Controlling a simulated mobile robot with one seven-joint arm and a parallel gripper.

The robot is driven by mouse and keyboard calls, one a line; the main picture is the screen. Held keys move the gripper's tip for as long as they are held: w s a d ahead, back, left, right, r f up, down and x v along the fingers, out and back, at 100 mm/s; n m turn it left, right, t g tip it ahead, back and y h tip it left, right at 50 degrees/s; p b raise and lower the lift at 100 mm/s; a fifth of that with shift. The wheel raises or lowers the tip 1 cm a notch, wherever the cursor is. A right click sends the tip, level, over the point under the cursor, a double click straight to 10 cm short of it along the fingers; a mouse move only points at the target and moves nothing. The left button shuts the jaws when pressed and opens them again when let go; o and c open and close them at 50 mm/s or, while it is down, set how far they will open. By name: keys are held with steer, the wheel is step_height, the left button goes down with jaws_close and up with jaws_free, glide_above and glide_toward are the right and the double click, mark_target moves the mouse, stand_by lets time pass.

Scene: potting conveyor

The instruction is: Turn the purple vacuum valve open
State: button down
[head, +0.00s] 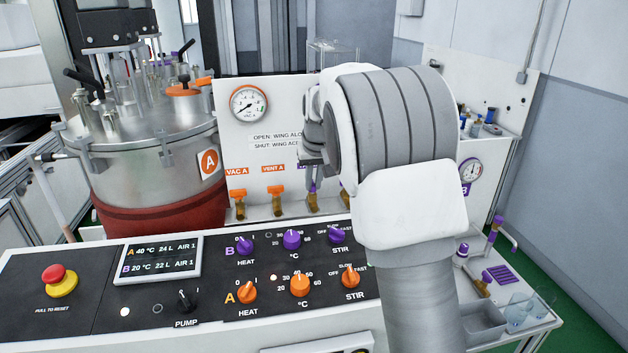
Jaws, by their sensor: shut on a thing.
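The purple vacuum valve (313,190) is third in the row on the white panel, with a brass body below its purple wing. My gripper (312,167) is at the top of this valve, shut on its wing. The fingers are mostly hidden by my wrist, and only a dark bit shows. The visible part of the wing looks narrow and upright, but its exact angle cannot be told. The purple label above the valve is mostly covered. A sign (276,140) reads "OPEN: WING ALO…" and "SHUT: WING ACR…", cut off by my arm.
Orange valves VAC A (238,194) and VENT A (276,191) stand close on the left. Another brass valve (345,198) on the right is partly hidden. The control desk with knobs (291,240) lies below. A steel vessel (155,160) stands left.

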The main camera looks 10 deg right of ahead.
steer(key=shift+f, duration=0.2)
steer(key=c, duration=0.9)
jaws_free()
steer(key=shift+r, duration=0.1)
steer(key=v, duration=1.7)
steer(key=shift+r, duration=0.2)
steer(key=shift+s, duration=0.1)
